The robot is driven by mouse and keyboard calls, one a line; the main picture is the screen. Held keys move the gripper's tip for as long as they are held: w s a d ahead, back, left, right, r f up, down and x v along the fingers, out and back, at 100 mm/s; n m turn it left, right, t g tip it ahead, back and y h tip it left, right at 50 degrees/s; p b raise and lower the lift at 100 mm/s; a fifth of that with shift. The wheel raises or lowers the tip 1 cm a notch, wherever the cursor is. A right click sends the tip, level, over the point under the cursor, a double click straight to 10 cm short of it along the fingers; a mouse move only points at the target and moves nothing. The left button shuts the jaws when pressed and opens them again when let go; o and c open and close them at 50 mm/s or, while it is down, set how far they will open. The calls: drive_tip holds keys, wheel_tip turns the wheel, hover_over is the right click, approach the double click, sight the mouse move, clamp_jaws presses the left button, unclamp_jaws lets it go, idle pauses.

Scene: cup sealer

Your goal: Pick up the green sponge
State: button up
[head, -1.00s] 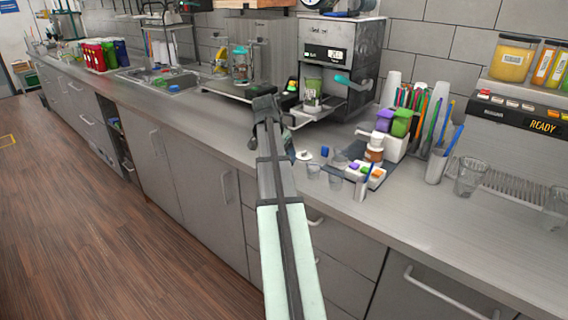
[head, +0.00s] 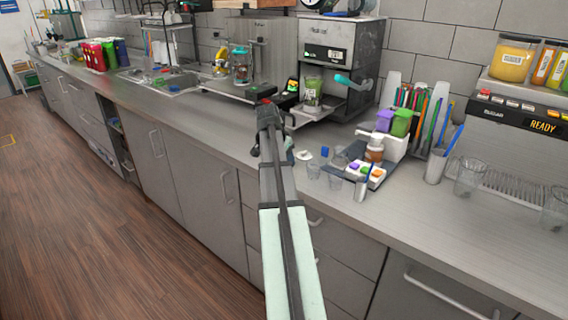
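A green block (head: 401,122) stands beside a purple block (head: 384,120) in a white holder on the counter, right of my arm. It looks like a sponge, but at this size I cannot be sure. Small green items (head: 160,82) also show near the sink, too small to identify. My gripper (head: 262,93) is over the counter in front of the sealing machine, well left of the green block and apart from it. Its fingers point away and are too small and hidden to show whether they are open or hold anything.
The front right counter (head: 440,215) is free.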

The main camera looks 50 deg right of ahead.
drive_tip(key=shift+c, duration=0.6)
wheel_tip(320, 180, up, 10)
drive_tip(key=shift+r, duration=0.1)
idle(0.3)
